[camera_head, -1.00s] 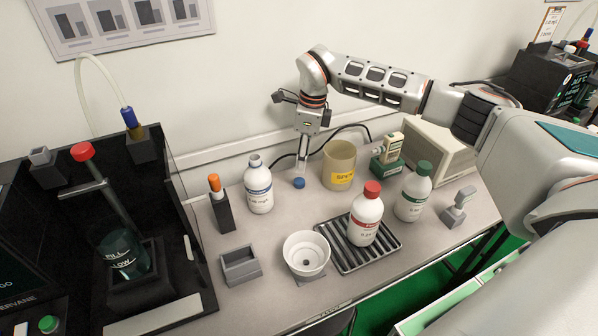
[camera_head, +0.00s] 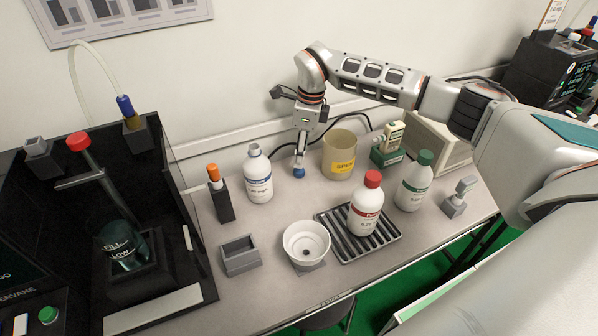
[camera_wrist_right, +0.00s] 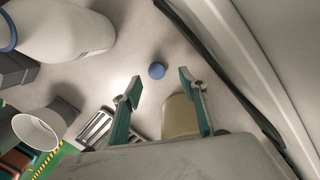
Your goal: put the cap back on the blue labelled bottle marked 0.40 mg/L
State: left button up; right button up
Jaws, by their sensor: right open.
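The blue-labelled bottle (camera_head: 258,178) stands upright on the bench with an open neck. It also shows at the upper left in the wrist view (camera_wrist_right: 65,32). Its label is too small to read surely. A small blue cap (camera_head: 299,173) lies on the bench to the right of that bottle. My right gripper (camera_head: 300,161) points down over the cap. In the wrist view, the open fingers (camera_wrist_right: 158,84) are apart and empty, with the cap (camera_wrist_right: 156,71) beyond the gap between their tips. My left gripper is out of view.
A beige beaker (camera_head: 339,158) stands just right of my right gripper. A red-capped bottle (camera_head: 366,208) stands on a ribbed tray (camera_head: 341,238), with a green-capped bottle (camera_head: 414,184) beyond. An orange-topped marker in a black holder (camera_head: 222,204) is left of the open bottle. A white bowl (camera_head: 306,243) is nearer.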

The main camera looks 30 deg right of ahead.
aim_at(299, 170)
jog(key=f, duration=0.4)
jog(key=shift+s+a+f, duration=0.15)
jog(key=shift+s+a, duration=0.1)
jog(key=shift+s, duration=0.1)
jog(key=shift+w+a+f, duration=0.1)
jog(key=shift+f, duration=0.4)
jog(key=c, duration=0.8)
